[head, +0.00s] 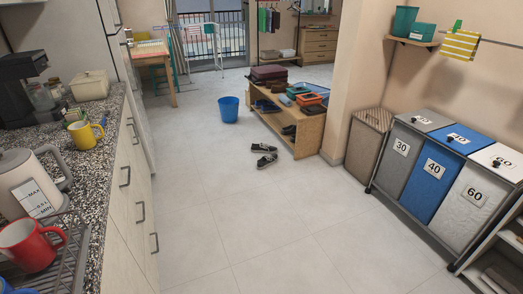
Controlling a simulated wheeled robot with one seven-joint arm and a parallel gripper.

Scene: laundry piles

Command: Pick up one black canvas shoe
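Two dark shoes with pale soles lie on the light tiled floor near the middle of the head view. More dark footwear (289,130) sits on the bench's lower shelf, partly hidden. My gripper is not in view.
A blue bucket (229,109) stands on the floor beyond the shoes. A kitchen counter (92,180) with mugs and a kettle runs along the left. A laundry sorter (428,175) stands on the right. The tiled floor (240,225) between them is clear.

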